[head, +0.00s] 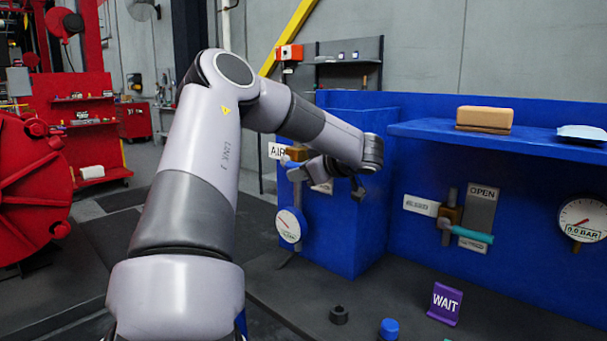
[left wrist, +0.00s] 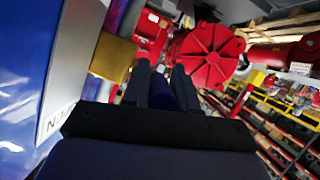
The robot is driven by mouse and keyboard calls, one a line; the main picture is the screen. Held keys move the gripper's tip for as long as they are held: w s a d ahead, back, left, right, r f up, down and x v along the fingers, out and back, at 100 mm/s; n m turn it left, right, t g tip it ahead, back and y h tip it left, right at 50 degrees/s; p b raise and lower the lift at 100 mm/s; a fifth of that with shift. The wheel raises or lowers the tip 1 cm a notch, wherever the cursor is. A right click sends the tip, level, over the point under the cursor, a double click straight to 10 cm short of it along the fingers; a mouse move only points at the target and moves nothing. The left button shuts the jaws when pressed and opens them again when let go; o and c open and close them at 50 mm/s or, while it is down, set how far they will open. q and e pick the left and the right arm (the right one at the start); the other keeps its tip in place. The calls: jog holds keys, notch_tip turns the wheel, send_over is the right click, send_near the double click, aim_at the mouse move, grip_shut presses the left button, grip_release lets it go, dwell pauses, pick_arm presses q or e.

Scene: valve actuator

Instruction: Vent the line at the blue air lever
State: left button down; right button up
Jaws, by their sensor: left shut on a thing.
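My left gripper (head: 312,170) is at the brass air valve (head: 297,153) beside the AIR sign (head: 277,151), on the blue cabinet's left side. In the left wrist view its two dark fingers are closed around a dark blue piece, the blue air lever (left wrist: 161,92). The brass valve body (left wrist: 112,58) is just left of the fingers there. In the head view the gripper hides the lever, so its angle is unclear. A small round gauge (head: 290,225) sits below the valve; its reading is too small to tell. My right gripper is out of view.
A second valve with a teal lever (head: 472,235) sits by an OPEN sign (head: 482,196). The gauge (head: 582,220) at right reads 0.0 BAR. A purple WAIT sign (head: 444,303), a blue-capped item (head: 388,329) and a dark nut (head: 339,315) stand on the bench.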

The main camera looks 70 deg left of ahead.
pick_arm(q)
jog(key=shift+f, duration=0.2)
dwell(0.4)
jog(key=c, duration=1)
grip_release()
jog(key=shift+r, duration=0.1)
jog(key=b+v, duration=0.1)
jog(key=v, duration=0.6)
jog(key=shift+d, duration=0.1)
